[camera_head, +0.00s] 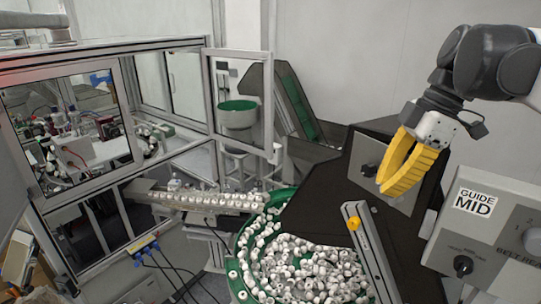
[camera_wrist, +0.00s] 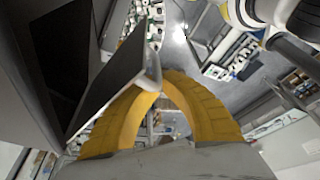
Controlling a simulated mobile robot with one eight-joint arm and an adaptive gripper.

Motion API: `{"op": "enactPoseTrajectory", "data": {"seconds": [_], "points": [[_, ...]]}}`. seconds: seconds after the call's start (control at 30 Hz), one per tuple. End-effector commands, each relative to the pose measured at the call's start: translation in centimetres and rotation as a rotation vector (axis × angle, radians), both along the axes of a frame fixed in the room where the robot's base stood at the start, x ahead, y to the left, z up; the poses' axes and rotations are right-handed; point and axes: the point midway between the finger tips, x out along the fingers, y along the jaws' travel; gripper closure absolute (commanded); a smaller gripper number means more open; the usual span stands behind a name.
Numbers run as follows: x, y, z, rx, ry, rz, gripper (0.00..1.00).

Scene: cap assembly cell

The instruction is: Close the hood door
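The hood is an aluminium-framed enclosure (camera_head: 108,45) with clear panels at the left of the head view. A framed clear door (camera_head: 238,65) at its right end stands swung out from the frame. A small light handle (camera_head: 277,151) is on the door's right edge. Another framed clear panel (camera_head: 122,125) is on the hood's near left side; I cannot tell whether it is ajar. My gripper (camera_head: 383,187) is at the right, well apart from the door. Its yellow fingers meet at the tips, also in the wrist view (camera_wrist: 162,82), with nothing between them.
A green-rimmed bowl feeder (camera_head: 236,256) full of white caps lies below my gripper, beside a dark housing (camera_head: 335,200). A capped conveyor row (camera_head: 205,200) runs toward the hood. A grey control box (camera_head: 490,235) labelled "GUIDE MID" stands at right.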

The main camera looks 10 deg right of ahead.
Motion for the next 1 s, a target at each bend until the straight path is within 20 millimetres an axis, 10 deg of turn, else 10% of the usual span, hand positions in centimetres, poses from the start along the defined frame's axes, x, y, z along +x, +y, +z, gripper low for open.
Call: {"op": "enactPoseTrajectory", "data": {"seconds": [1.0], "points": [[1.2,-4.9,0.0,-0.001,0.000,-0.001,1.00]]}}
